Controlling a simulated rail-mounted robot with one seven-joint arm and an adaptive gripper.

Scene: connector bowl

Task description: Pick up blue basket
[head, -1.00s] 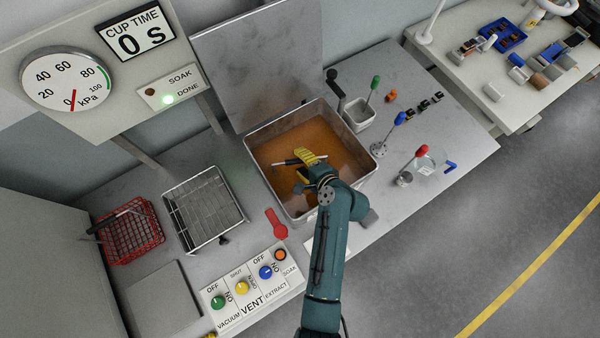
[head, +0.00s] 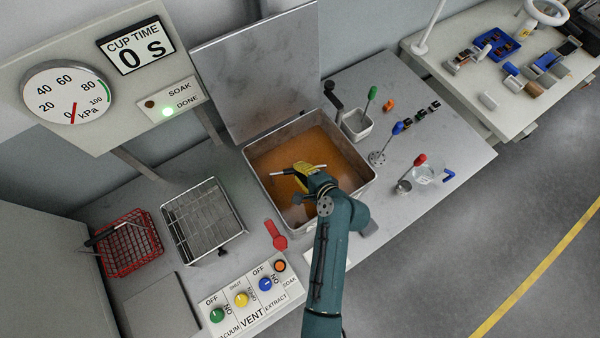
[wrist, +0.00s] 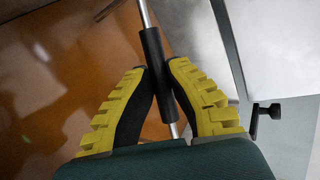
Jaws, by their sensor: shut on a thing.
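My gripper (head: 305,174), with yellow fingers, is over the open metal tank (head: 256,150) of amber liquid. It is shut on a bar handle (head: 280,173) with a metal rod and a black sleeve. In the wrist view the black sleeve (wrist: 157,65) runs between the two yellow fingers (wrist: 160,85). No blue basket shows clearly; what hangs below the handle is hidden by my gripper and the liquid, so I cannot tell its colour. A faint wire edge (wrist: 108,10) shows at the top of the wrist view.
The tank's lid (head: 255,65) stands raised behind it. Left are a wire rack (head: 203,218), a red basket (head: 130,250) and a knob panel (head: 245,300). Right are a small bin (head: 357,124) and several coloured-handled tools, including a red-topped one (head: 420,160). The gauge (head: 68,95) reads near 0.

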